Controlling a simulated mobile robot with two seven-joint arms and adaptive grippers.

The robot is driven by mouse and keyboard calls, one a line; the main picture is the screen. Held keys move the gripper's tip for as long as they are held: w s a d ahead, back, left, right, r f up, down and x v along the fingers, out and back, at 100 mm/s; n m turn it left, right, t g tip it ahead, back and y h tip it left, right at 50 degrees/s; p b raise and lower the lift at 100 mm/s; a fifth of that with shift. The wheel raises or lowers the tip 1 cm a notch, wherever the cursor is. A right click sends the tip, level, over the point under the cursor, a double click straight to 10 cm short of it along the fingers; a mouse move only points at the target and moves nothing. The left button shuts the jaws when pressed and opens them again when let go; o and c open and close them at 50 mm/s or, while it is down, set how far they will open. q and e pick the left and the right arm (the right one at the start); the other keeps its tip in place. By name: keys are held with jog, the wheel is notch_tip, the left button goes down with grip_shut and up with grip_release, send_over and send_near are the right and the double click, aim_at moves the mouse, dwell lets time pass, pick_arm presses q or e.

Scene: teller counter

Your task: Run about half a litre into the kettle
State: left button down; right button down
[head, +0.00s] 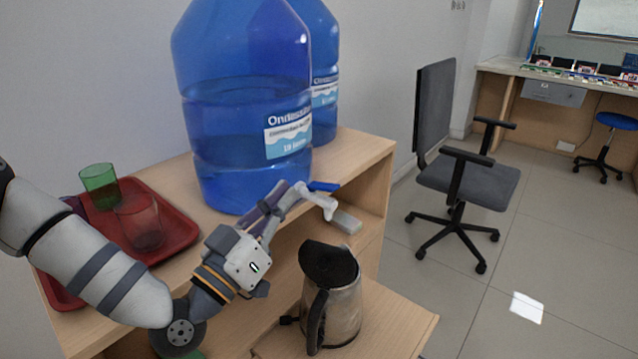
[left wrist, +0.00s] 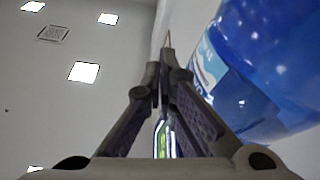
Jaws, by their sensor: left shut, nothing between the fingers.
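The kettle (head: 342,310) stands upright on the lower shelf, a steel-looking body with a black top and black handle. I cannot tell its water level. Above it is the tap (head: 318,200) of the front blue water bottle (head: 245,110), a pale spout with a blue lever (head: 323,186). The bottle also shows in the left wrist view (left wrist: 265,70). My left gripper (head: 280,196) is beside the tap, at its left in the picture, shut and empty. Whether its fingers touch the tap or lever I cannot tell. My right gripper is not in view.
A red tray (head: 178,212) holds a green glass (head: 99,187) and a red glass (head: 139,222) behind my left arm. A second blue bottle (head: 322,60) stands behind the first. An office chair (head: 468,178) stands right.

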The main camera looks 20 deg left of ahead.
pick_arm(q)
notch_tip(320, 180, up, 3)
send_over(327, 191)
jog(key=a, duration=0.1)
jog(key=f, duration=0.1)
jog(key=s+f, duration=0.1)
jog(key=f, duration=0.1)
jog(key=shift+s+d+f+b, duration=0.15)
jog(key=shift+d+f+b, duration=0.15)
jog(key=shift+f+b, duration=0.1)
jog(key=m, duration=0.1)
jog(key=d+m+h+p, duration=0.1)
jog(key=m, duration=0.1)
jog(key=shift+s+f+h, duration=0.15)
jog(key=shift+h, duration=0.15)
jog(key=shift+f+m+h, duration=0.3)
jog(key=shift+m, duration=0.5)
jog(key=shift+f+g, duration=0.25)
jog(key=shift+g, duration=0.05)
dwell(4.8)
